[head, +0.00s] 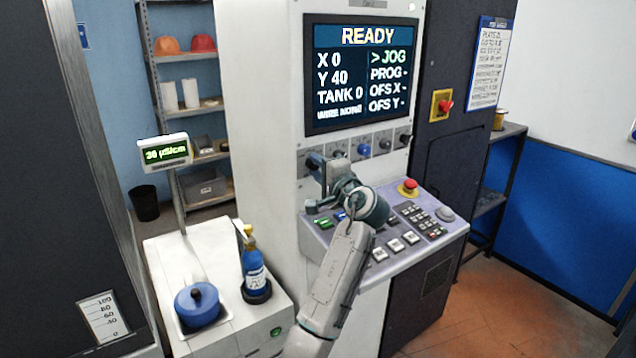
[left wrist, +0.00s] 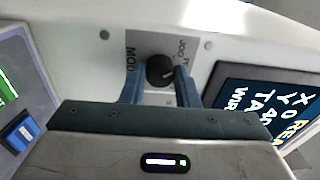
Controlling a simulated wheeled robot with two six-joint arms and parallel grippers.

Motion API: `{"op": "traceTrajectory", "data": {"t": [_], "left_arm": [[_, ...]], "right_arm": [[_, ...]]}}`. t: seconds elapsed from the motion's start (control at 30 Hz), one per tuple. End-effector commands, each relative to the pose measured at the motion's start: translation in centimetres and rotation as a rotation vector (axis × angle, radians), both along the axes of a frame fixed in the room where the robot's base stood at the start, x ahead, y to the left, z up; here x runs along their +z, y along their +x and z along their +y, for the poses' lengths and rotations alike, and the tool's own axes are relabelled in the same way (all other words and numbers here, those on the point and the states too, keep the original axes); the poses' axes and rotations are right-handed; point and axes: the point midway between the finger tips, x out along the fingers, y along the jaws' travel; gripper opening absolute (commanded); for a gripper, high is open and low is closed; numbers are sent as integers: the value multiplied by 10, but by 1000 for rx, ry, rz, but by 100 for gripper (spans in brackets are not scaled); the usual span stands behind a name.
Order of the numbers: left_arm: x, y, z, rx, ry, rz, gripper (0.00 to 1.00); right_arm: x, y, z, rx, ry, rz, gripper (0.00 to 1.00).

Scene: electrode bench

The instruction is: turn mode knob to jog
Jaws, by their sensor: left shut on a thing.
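The mode knob (left wrist: 160,70) is small, round and black with a pale pointer line, on a grey plate with the letters MOD and JOG showing. In the left wrist view it sits between the two blue fingers of my left gripper (left wrist: 160,86), which is shut on it. In the head view my left gripper (head: 318,172) is at the left end of the knob row and mostly covers the knob there. The screen (head: 362,75) reads READY, with a marker beside JOG, and X 0, Y 40, TANK 0. My right gripper is not in view.
Several more knobs, one of them blue (head: 364,150), run to the right along the row. The sloping key panel (head: 447,237) with a red stop button (head: 408,186) lies below my left arm. A blue bottle (head: 253,268) and blue pot (head: 197,304) stand on the white cabinet at left.

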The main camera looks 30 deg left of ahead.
Motion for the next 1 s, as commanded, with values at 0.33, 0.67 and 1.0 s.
{"op": "traceTrajectory", "data": {"t": [0.33,0.67,1.0], "left_arm": [[-3,0,0,1,-60,-137,5],[-2,0,0,1,-71,-162,5],[-2,0,0,0,-70,-161,50]], "right_arm": [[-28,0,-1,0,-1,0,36],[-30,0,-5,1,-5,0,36],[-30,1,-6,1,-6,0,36]]}}
